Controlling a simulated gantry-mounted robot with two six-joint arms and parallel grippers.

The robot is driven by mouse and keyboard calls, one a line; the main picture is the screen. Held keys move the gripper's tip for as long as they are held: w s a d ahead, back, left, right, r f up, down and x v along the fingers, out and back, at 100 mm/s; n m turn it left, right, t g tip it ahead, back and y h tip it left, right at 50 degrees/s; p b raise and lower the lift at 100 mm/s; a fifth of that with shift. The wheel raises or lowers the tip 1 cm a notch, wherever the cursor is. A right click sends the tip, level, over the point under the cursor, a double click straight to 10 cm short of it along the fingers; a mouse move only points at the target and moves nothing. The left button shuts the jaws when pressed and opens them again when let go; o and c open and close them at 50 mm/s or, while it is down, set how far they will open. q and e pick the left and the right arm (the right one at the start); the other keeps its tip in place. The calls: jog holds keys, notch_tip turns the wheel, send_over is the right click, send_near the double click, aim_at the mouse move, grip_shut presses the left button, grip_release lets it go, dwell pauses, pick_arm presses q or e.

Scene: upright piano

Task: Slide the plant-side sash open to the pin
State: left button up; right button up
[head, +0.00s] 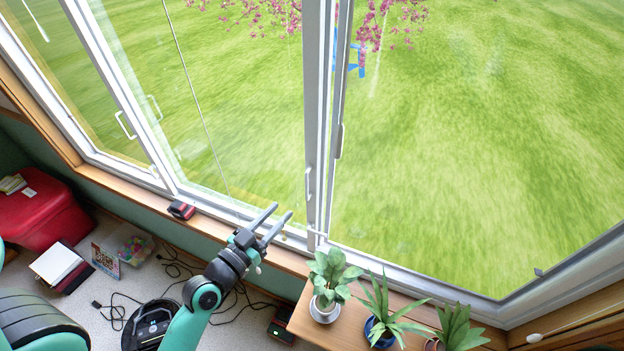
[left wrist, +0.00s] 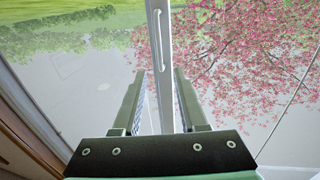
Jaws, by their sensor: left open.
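The plant-side sash shows in the head view as a window with upright white stiles (head: 315,110) meeting near the middle, left of the plants. A slim white handle (head: 308,185) is on the left stile, and a second handle (head: 340,140) is on the neighbouring one. My left gripper (head: 277,215) is open and empty, its fingers pointing at the window left of the lower stile. In the left wrist view a stile with a white handle (left wrist: 158,40) stands beyond and between the open fingers (left wrist: 160,90); contact is not visible. My right gripper is out of view.
Potted plants (head: 331,277) stand on a wooden shelf (head: 310,322) below the window. A small red object (head: 181,210) lies on the sill at left. A red box (head: 42,217), cables and a robot vacuum (head: 152,325) are on the floor.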

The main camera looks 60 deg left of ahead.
pick_arm(q)
jog(key=p+x, duration=0.2)
jog(key=x, duration=0.9)
jog(key=shift+c, duration=0.2)
grip_shut()
dwell(1.0)
